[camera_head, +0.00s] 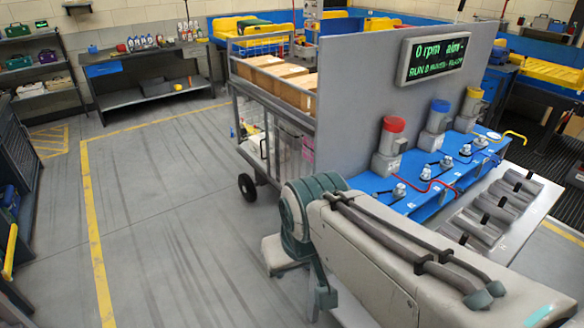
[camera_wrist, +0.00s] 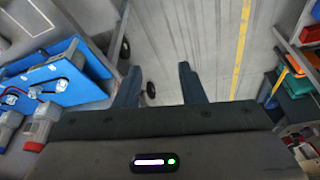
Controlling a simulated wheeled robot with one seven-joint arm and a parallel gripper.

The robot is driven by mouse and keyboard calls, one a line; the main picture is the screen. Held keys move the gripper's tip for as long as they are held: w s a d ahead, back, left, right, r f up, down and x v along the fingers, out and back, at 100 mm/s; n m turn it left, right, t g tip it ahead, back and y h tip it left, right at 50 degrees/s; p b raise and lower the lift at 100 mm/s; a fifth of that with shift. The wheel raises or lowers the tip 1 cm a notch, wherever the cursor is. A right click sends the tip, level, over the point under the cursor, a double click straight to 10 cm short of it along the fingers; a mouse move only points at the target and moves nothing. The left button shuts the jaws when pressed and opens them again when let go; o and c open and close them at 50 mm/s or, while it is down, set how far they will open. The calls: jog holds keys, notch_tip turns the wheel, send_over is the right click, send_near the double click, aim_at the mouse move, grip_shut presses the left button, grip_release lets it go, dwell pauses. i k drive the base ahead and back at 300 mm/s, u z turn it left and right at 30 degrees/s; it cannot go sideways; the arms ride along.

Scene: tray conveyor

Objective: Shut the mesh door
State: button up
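A dark cage-like structure with mesh panels (camera_head: 12,140) stands at the left edge of the head view, partly cut off. A yellow bar, perhaps a handle (camera_head: 9,252), shows low on its near side. I cannot tell which panel is the mesh door or how far it stands open. In the head view my arm fills the lower right and my gripper is not seen.
A wheeled cart (camera_head: 270,128) with cardboard boxes stands by a grey panel and a blue workbench (camera_head: 424,196). A dark bench (camera_head: 140,72) stands at the back. Shelves with coloured bins (camera_wrist: 296,80) line the wrist view's right. The floor (camera_head: 160,200) between is clear.

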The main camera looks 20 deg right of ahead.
aim_at(265, 111)
jog(key=z, duration=0.45)
jog(key=i, duration=0.3)
jog(key=u, duration=0.8)
jog(key=i, duration=3)
jog(key=z, duration=1.1)
jog(key=i, duration=0.4)
jog(key=z, duration=0.05)
